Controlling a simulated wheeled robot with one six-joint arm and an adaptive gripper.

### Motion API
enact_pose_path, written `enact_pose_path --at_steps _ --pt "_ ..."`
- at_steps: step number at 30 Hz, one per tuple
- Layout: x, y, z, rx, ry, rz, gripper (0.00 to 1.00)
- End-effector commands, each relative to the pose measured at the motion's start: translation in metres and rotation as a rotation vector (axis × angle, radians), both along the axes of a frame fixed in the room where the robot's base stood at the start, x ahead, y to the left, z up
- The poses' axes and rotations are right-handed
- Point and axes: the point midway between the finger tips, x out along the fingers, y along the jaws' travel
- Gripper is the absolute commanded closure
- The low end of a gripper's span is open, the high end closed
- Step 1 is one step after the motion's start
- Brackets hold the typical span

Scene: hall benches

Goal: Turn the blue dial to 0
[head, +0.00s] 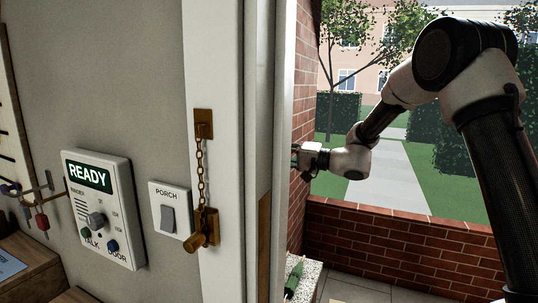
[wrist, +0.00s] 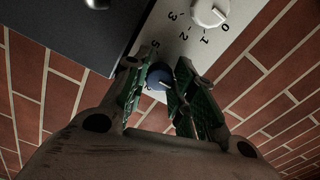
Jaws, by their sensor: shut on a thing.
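The blue dial (wrist: 159,73) sits low on a pale plate (wrist: 240,30) on a brick wall in the wrist view. My gripper (wrist: 160,84) has its green-padded fingers closed around the dial, one on each side. A small pale mark shows on the dial's near side, towards the lower right. A 5 is printed just above the dial; the fingers hide much of the plate around it, so its reading cannot be told. In the head view my gripper (head: 303,158) is at the brick wall beyond the door frame, and the dial cannot be made out.
A white dial (wrist: 208,12) with printed numbers is farther up the plate, and a dark box (wrist: 75,25) adjoins it. In the head view, the white door frame (head: 220,70), door chain (head: 200,170), porch switch (head: 169,210) and READY panel (head: 100,205) are left of my arm.

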Motion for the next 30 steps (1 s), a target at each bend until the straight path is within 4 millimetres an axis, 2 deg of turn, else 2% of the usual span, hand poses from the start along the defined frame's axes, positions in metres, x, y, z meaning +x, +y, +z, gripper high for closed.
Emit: enact_pose_path --at_steps 8,9,12,13,23,26,30 --pt "0.002 0.0 0.005 0.006 -0.009 -0.003 0.98" --pt "0.002 0.0 0.005 0.006 -0.009 -0.003 0.72" --pt "0.001 0.0 0.005 0.006 -0.007 -0.003 0.54" --pt "0.001 0.0 0.005 0.006 -0.007 -0.003 0.53" --pt "0.0 -0.003 0.002 0.003 -0.003 -0.002 0.53" --pt "-0.003 -0.013 0.003 0.002 -0.003 -0.004 0.53" --pt "-0.013 -0.04 0.003 0.002 -0.003 -0.006 0.53"
